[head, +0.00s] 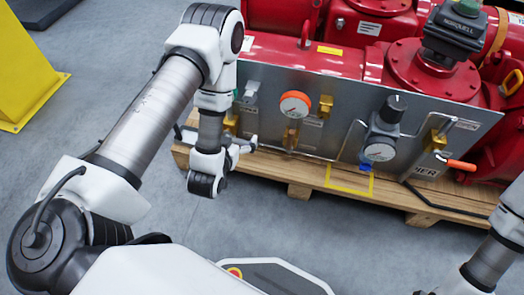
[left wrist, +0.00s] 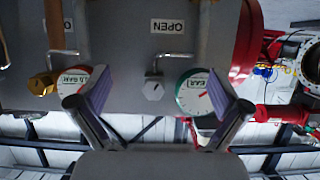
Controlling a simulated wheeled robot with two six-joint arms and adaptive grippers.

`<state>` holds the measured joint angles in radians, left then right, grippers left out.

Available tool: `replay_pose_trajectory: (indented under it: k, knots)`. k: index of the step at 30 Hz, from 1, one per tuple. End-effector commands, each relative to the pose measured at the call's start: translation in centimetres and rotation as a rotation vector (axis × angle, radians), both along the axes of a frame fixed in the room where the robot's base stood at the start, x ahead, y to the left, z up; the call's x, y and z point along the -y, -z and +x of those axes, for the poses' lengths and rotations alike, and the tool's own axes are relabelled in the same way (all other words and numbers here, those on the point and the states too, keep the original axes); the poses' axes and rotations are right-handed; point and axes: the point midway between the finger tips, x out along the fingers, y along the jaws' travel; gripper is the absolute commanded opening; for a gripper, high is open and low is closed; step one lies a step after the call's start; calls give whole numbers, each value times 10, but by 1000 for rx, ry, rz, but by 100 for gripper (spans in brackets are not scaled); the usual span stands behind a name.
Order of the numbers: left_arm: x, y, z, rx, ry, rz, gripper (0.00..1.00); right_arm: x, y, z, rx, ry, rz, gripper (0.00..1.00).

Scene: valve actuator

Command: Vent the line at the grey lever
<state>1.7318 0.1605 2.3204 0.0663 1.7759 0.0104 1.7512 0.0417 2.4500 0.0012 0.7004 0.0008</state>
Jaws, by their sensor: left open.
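A grey lever (head: 250,92) sits at the upper left of the grey metal panel (head: 330,92) in the head view. My left gripper (head: 243,146) is in front of the panel's left end, below the lever, and looks apart from it. In the left wrist view, the open fingers of my left gripper (left wrist: 161,88) point at the panel, with nothing held between them. A small grey hexagonal fitting (left wrist: 153,90) shows between the fingers. I cannot tell whether it belongs to the lever.
The panel carries a red-rimmed gauge (head: 295,104), a dark regulator with a gauge (head: 384,130) and an orange-handled valve (head: 460,164). It stands on a wooden pallet (head: 300,178) before red machinery (head: 300,52). A yellow stand (head: 28,70) is at the left. Floor in front is clear.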

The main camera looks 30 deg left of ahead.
Motion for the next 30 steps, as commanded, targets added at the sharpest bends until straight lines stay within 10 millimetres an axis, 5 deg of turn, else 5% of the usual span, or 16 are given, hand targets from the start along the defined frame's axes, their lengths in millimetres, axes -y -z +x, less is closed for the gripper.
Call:
replay_pose_trajectory:
  k: [1,6,11,24,30]
  knots:
    - [-3,52,0,0,-8,0,100,0,52,0,0,0,0,40]
    - [-7,98,-2,-3,-18,-3,100,0,95,0,1,0,0,40]
    - [-8,102,2,-3,-19,-3,100,0,99,1,2,0,0,40]
    - [-23,127,65,-3,-19,-3,100,1,133,2,6,8,-1,40]
    - [-24,127,68,-7,-19,-2,100,1,132,3,7,8,-1,40]
